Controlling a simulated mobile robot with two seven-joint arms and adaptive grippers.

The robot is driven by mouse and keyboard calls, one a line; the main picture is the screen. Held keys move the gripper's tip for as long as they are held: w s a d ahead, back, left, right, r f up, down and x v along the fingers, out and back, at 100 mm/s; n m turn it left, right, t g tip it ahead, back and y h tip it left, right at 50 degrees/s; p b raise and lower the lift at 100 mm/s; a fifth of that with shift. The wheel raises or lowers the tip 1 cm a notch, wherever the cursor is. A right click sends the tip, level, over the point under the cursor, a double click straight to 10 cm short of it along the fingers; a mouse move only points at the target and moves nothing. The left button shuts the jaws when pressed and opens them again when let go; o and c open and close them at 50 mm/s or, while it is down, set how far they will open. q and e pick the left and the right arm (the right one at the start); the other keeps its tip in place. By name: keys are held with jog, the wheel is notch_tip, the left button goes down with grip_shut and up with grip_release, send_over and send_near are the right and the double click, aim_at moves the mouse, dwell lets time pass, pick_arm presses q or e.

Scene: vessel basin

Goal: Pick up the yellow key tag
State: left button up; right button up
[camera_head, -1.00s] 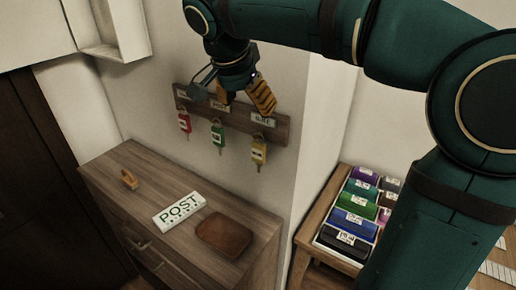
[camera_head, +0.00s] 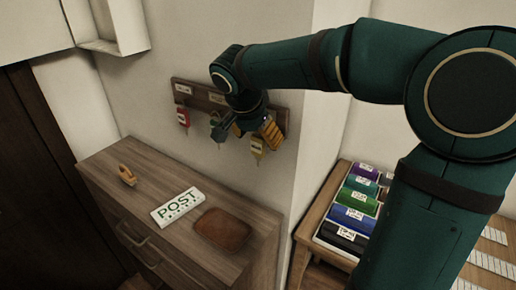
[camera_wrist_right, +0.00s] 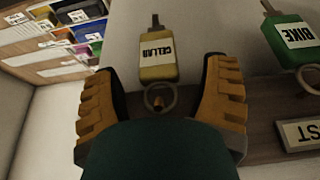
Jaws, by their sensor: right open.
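The yellow key tag (camera_head: 257,147) hangs from the wall rack and is partly covered by my right gripper (camera_head: 252,132) in the head view. In the right wrist view the same tag (camera_wrist_right: 158,62), labelled CELLAR and seen upside down, lies between the two yellow-padded fingers of my right gripper (camera_wrist_right: 161,75). Its ring and a hook show below it there. The fingers are open, with a visible gap on each side of the tag. My left gripper is out of view.
The wooden rack (camera_head: 203,96) also holds a red tag (camera_head: 183,117) and a green tag (camera_head: 216,131), left of the yellow one. Below stands a dresser (camera_head: 130,160) with a POST sign (camera_head: 177,207) and a brown tray (camera_head: 222,229). Coloured boxes (camera_head: 353,217) sit at right.

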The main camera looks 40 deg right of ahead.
jog(key=shift+f, duration=0.1)
jog(key=c, duration=1.2)
jog(key=shift+r, duration=0.65)
jog(key=shift+s+a+r, duration=0.1)
jog(key=shift+a, duration=0.25)
jog(key=s+a, duration=0.1)
jog(key=a, duration=0.4)
jog(key=s+a, duration=0.2)
jog(key=a, duration=0.4)
jog(key=s+a+b, duration=0.1)
jog(key=s+a, duration=0.1)
jog(key=a, duration=0.3)
jog(key=shift+a, duration=0.3)
